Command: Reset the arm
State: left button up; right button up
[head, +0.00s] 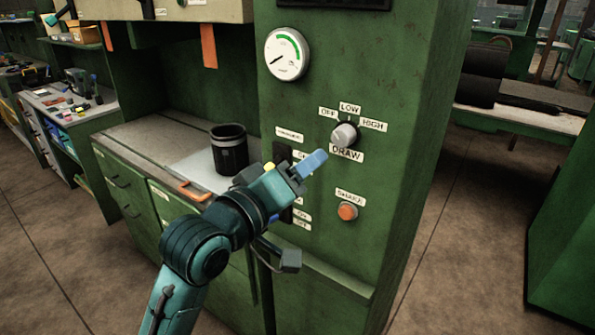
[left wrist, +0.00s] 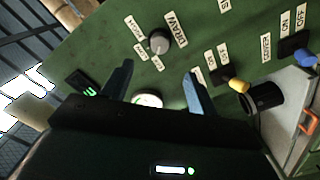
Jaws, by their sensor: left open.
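My left gripper (head: 312,162) is in front of the green control cabinet (head: 400,130), just below and left of the grey draw knob (head: 345,134). Its fingers are apart with nothing between them. In the left wrist view, the open jaws (left wrist: 158,82) point at the panel, and the knob (left wrist: 159,43) lies beyond the fingertips, apart from them. A yellow-tipped switch (left wrist: 238,85) and a blue-tipped switch (left wrist: 304,57) show to the right; in the head view my gripper partly hides the switches. My right gripper is in neither view.
A round gauge (head: 287,54) is above the knob and an orange button (head: 347,211) below it. A black canister (head: 229,150) stands on the counter at left, near an orange handle (head: 193,190). Bare floor (head: 440,240) lies right of the cabinet.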

pick_arm(q)
jog(key=s+a+f+g+y, duration=0.1)
jog(key=s+a+f+y, duration=0.15)
jog(key=f, duration=0.65)
jog(key=s+a+f+m+y, duration=0.1)
jog(key=a+f, duration=0.2)
jog(key=f, duration=0.5)
jog(key=s+a+f+g+y, duration=0.1)
jog(key=a+f+y, duration=0.15)
jog(key=f, duration=0.65)
jog(key=s+a+f+m+g+y, duration=0.1)
jog(key=s+a+f+m, duration=0.1)
jog(key=s+a+f, duration=0.2)
jog(key=s+a+f+m+g+y, duration=0.1)
jog(key=s+a+f, duration=0.3)
jog(key=s+f, duration=0.7)
jog(key=shift+f+m+g, duration=0.25)
jog(key=shift+m+g, duration=0.15)
jog(key=shift+s+a, duration=0.1)
